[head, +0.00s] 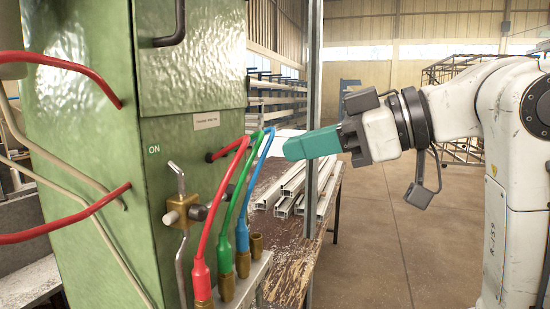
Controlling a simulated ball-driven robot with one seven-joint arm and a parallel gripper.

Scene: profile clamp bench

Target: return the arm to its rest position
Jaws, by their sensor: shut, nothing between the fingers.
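My arm (460,104) reaches in from the right side of the head view. My gripper (290,151) has teal fingers that point left and are shut, with nothing seen between them. It is in the air to the right of the green cabinet (85,150), close to the blue cable (259,170) in the picture. I cannot tell whether the fingertips touch the cable.
Red (211,215), green and blue cables run from the cabinet to brass sockets (256,245). A grey post (313,120) stands behind my gripper. White profiles (292,185) lie on a worn wooden bench (290,250). Open floor (390,240) is to the right.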

